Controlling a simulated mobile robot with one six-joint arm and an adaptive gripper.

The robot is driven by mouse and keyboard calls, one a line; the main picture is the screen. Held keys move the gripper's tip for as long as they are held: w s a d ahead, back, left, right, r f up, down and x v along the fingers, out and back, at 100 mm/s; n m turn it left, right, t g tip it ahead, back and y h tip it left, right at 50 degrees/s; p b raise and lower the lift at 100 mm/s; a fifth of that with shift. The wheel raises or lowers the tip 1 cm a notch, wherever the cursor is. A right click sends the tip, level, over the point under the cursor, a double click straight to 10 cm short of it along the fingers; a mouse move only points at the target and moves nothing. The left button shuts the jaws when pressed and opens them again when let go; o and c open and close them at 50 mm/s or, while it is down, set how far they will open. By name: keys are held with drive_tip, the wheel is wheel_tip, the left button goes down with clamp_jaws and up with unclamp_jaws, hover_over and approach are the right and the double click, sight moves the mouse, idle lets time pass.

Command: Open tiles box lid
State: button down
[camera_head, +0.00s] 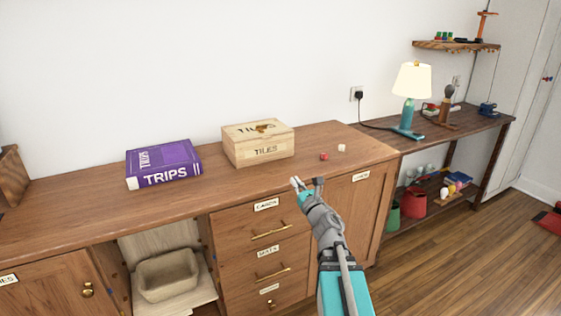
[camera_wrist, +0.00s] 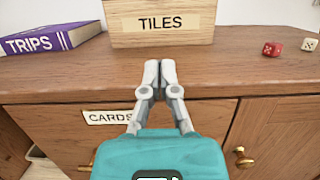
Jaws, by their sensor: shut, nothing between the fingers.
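The tiles box (camera_head: 258,147) is a pale wooden box on the cabinet top, labelled TILES on its front and lid. Its lid (camera_head: 257,129) is down, with a small dark and gold detail on top. In the wrist view the box front (camera_wrist: 160,23) stands straight ahead, and the top of the lid is out of frame. My gripper (camera_head: 306,183) is in front of the cabinet's front edge, to the right of and nearer than the box. In the wrist view my gripper (camera_wrist: 159,68) is shut and empty, apart from the box.
A purple TRIPS book (camera_head: 164,163) lies left of the box. A red die (camera_head: 324,156) and a white die (camera_head: 341,147) lie to its right. The cabinet top (camera_head: 215,185) is clear in front of the box. A lamp (camera_head: 411,95) stands on the side table.

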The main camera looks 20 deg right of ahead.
sight(266, 137)
drive_tip(key=p+x, duration=0.4)
drive_tip(key=x, duration=1.5)
drive_tip(key=shift+w+a+p, duration=0.1)
drive_tip(key=shift+w+p, duration=0.3)
drive_tip(key=shift+r, duration=0.15)
drive_tip(key=shift+r+p, duration=0.45)
drive_tip(key=shift+p, duration=0.1)
